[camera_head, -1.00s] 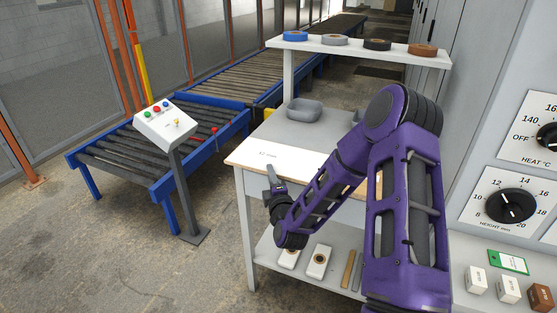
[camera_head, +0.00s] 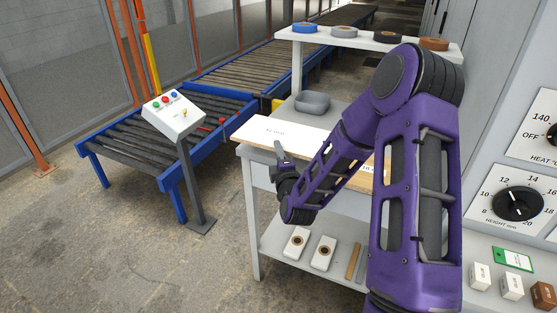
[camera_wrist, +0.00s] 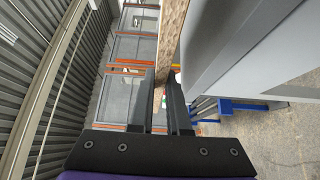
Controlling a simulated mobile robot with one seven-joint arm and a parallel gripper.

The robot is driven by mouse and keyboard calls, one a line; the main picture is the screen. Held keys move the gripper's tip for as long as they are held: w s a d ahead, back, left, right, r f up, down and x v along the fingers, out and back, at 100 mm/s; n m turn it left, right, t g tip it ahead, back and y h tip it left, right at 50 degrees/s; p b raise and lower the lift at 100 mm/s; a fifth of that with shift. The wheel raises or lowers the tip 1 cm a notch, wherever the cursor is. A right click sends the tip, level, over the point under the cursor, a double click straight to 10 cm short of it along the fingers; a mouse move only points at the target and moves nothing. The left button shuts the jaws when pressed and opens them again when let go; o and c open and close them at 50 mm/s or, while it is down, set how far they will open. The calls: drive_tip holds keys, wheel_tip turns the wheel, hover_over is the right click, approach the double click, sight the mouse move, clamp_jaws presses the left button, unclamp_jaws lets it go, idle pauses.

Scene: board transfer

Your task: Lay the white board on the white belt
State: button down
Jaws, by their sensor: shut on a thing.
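The white board (camera_head: 262,131) has a white top with a small printed label and a tan wood-like edge. It is over the table in the head view, its right part hidden behind my arm. My gripper (camera_head: 281,158) is at its near long edge, shut on it. In the wrist view the board's speckled brown edge (camera_wrist: 172,35) runs between the two dark fingers (camera_wrist: 163,85). I cannot tell whether the board touches the tabletop. No white belt can be made out.
The table (camera_head: 254,215) has a lower shelf with small boxes and strips. A grey bowl (camera_head: 312,102) and a shelf with tape rolls (camera_head: 345,33) stand behind the board. A button console (camera_head: 174,114) and dark-roller conveyor (camera_head: 135,150) are left. A panel with dials (camera_head: 517,203) is right.

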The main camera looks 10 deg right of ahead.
wheel_tip(320, 180, up, 11)
drive_tip(key=shift+f+p, duration=0.2)
drive_tip(key=shift+p, duration=1)
